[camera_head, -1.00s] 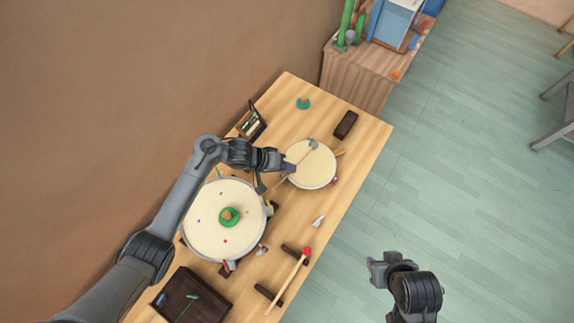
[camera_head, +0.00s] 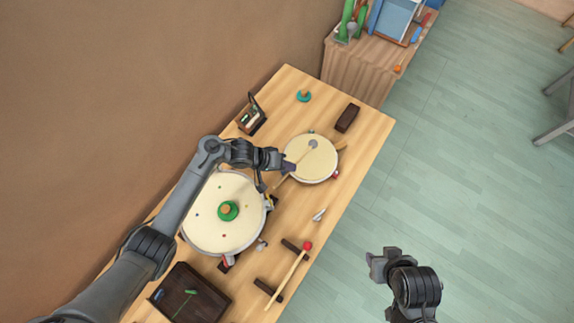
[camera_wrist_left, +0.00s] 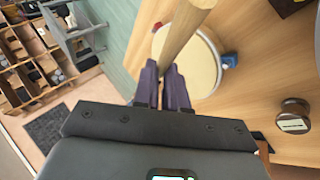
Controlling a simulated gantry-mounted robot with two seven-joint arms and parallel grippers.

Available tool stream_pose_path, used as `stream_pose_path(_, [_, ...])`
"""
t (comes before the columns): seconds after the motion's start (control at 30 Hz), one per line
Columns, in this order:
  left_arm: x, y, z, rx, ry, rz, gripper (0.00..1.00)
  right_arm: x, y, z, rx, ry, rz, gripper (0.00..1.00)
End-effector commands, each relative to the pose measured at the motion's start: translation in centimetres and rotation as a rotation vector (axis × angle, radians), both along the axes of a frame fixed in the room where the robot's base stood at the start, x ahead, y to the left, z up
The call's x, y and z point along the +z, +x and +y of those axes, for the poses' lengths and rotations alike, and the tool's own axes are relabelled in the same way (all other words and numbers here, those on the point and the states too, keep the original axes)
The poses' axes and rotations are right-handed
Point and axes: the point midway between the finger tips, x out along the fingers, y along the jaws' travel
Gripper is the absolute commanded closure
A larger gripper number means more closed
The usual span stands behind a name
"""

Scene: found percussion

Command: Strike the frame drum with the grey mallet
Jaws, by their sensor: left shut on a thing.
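The frame drum (camera_head: 321,166), which I take to be the smaller pale round drum, lies on the wooden table. It also shows in the left wrist view (camera_wrist_left: 204,72). My left gripper (camera_head: 289,167) is shut on the wooden handle of the grey mallet (camera_head: 313,144), at the drum's left edge. The mallet's round grey head shows over the far part of the drumskin; whether it touches is unclear. In the left wrist view the handle (camera_wrist_left: 186,30) rises from between the fingers (camera_wrist_left: 163,88). My right gripper (camera_head: 376,266) hangs over the floor; its jaw opening is unclear.
A larger drum (camera_head: 208,232) with coloured dots and a green ring (camera_head: 228,211) lies nearer. A red-headed mallet (camera_head: 290,275) rests on dark supports. A dark block (camera_head: 347,118), a teal ring (camera_head: 304,96), an open box (camera_head: 251,117) and a dark tray (camera_head: 183,307) stand around.

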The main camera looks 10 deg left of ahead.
Motion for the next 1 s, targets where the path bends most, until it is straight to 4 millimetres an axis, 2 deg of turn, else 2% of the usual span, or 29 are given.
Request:
stream_pose_path(0.17, [-0.8, 0.3, -0.2, 0.000, 0.010, 0.019, 1.00, -0.5, 0.0, -0.1, 0.002, -0.003, -0.003, 0.57])
stream_pose_path(0.47, [-6.3, 1.7, -1.0, -0.001, 0.097, 0.171, 1.00, -4.7, 0.0, -0.1, 0.000, -0.002, -0.001, 0.57])
stream_pose_path(0.67, [-5.0, 1.6, -0.9, 0.001, 0.098, 0.174, 1.00, -3.2, 0.0, 0.0, -0.002, 0.002, 0.000, 0.57])
stream_pose_path(1.0, [-0.3, 1.6, -0.9, 0.001, 0.097, 0.173, 1.00, 2.5, 0.1, 0.2, -0.005, 0.007, -0.003, 0.57])
